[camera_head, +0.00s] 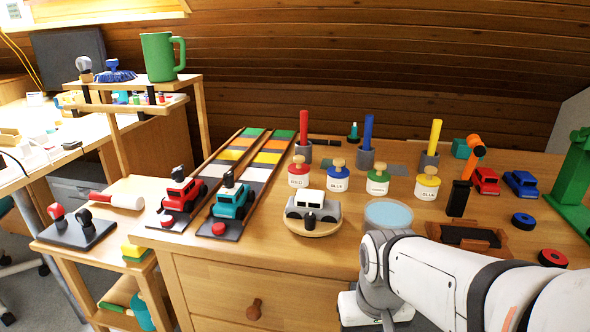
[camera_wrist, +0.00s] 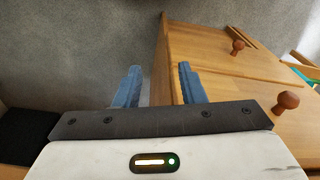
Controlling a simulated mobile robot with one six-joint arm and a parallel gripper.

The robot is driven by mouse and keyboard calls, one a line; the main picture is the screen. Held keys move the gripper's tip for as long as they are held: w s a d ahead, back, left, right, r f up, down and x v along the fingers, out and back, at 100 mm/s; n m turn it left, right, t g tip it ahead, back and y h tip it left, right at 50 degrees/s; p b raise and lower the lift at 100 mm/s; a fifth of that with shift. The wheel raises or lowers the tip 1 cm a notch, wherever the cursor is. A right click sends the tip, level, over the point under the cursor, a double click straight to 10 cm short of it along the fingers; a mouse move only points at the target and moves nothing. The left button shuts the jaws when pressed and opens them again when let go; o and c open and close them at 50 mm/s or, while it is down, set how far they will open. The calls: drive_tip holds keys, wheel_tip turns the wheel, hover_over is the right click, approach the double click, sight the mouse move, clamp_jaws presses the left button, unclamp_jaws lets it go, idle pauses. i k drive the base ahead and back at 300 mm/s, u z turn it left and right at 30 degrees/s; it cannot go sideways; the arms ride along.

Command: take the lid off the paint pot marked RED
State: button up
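The paint pot with the red lid (camera_head: 299,167) stands upright on the desk, leftmost in a row of several pots; its small label seems to read RED. The lid is on and has a round wooden knob (camera_head: 298,159). To its right stand pots with a blue lid (camera_head: 337,172), a green lid (camera_head: 378,175) and a yellow lid (camera_head: 428,180), each with a wooden knob. My gripper (camera_wrist: 159,72) is open and empty, its blue fingers apart over floor and drawer front. In the head view, my arm reaches the desk's front edge, well short of the pots.
A toy car on a round wooden stand (camera_head: 315,229) lies in front of the red pot. Behind stand holders with red (camera_head: 304,126), blue (camera_head: 368,132) and yellow sticks (camera_head: 435,137). Striped tracks with toy vehicles lie left.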

sight(299, 167)
drive_tip(key=z, duration=0.05)
drive_tip(key=k, duration=0.5)
drive_tip(key=u, duration=0.6)
drive_tip(key=k, duration=0.6)
drive_tip(key=z, duration=0.25)
drive_tip(key=i, duration=0.5)
